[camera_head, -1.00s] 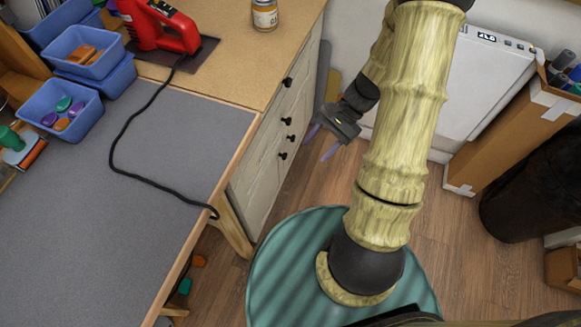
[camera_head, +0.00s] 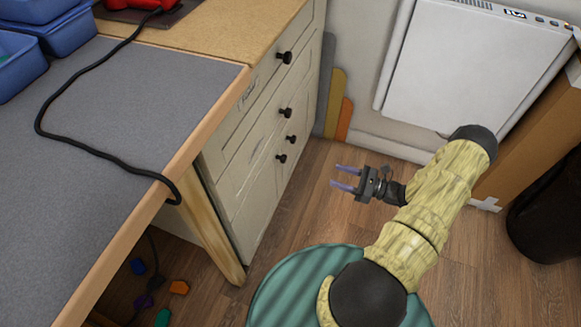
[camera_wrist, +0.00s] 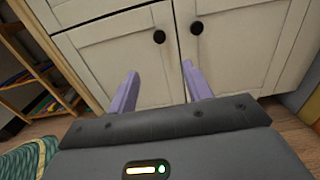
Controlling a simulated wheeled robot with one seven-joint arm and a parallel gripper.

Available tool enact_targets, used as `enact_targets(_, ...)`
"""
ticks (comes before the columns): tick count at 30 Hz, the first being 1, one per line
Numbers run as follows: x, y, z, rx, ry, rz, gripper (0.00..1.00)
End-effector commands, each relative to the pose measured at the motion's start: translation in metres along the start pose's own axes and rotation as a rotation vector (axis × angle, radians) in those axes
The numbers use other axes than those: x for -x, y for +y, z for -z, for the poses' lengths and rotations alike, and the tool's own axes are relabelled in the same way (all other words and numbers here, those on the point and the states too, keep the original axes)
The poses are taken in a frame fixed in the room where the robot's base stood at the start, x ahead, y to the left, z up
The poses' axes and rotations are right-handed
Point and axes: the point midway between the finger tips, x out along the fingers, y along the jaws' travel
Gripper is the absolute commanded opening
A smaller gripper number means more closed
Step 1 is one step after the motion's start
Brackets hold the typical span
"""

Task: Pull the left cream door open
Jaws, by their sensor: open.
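The left cream door (camera_wrist: 115,62) fills the left middle of the wrist view, with a round black knob (camera_wrist: 159,36) near its upper right edge. The right cream door (camera_wrist: 245,50) stands beside it, with its own knob (camera_wrist: 196,27). Both look shut. In the head view the cream cabinet (camera_head: 235,190) is seen obliquely. My gripper (camera_head: 345,177) points left at the cabinet front and is apart from it, over the floor. Its purple fingers (camera_wrist: 160,72) are spread and empty. In the wrist view the left knob appears beyond and between them.
A grey-topped desk (camera_head: 110,130) with a black cable (camera_head: 90,152) adjoins the cabinet. A white appliance (camera_head: 470,65) and a cardboard box (camera_head: 520,140) stand to the right. Small coloured pieces (camera_head: 179,287) lie under the desk. Wooden floor is clear before the cabinet.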

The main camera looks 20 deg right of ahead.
Motion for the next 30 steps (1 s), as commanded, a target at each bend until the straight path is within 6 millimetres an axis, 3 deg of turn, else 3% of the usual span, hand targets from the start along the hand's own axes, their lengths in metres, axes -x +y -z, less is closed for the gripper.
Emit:
enact_targets(8,-0.001,0.0,-0.002,0.001,0.001,-0.003,0.5)
enact_targets(14,-0.014,0.001,-0.001,0.0,0.0,-0.006,0.5)
enact_targets(30,-0.106,0.002,0.001,0.002,0.001,-0.008,0.5)
